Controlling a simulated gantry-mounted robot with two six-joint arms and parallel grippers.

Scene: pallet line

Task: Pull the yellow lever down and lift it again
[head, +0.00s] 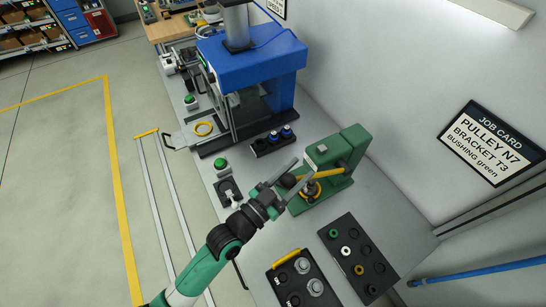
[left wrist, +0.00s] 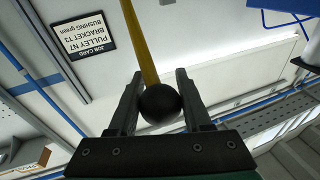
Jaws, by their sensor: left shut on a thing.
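The yellow lever (head: 328,173) runs from the green arbor press (head: 352,147) out to a black ball knob (head: 288,181) at its end. In the head view it lies close to level. My left gripper (head: 287,185) is shut on the knob, one finger on each side. The left wrist view shows the knob (left wrist: 159,103) between the fingertips of the gripper (left wrist: 158,100), with the yellow lever (left wrist: 140,45) extending away from it. My right gripper is in neither view.
A blue press (head: 252,65) stands behind on the grey bench (head: 215,170). Dark trays (head: 359,257) with rings and parts lie in front. A job card (head: 490,145) hangs on the wall.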

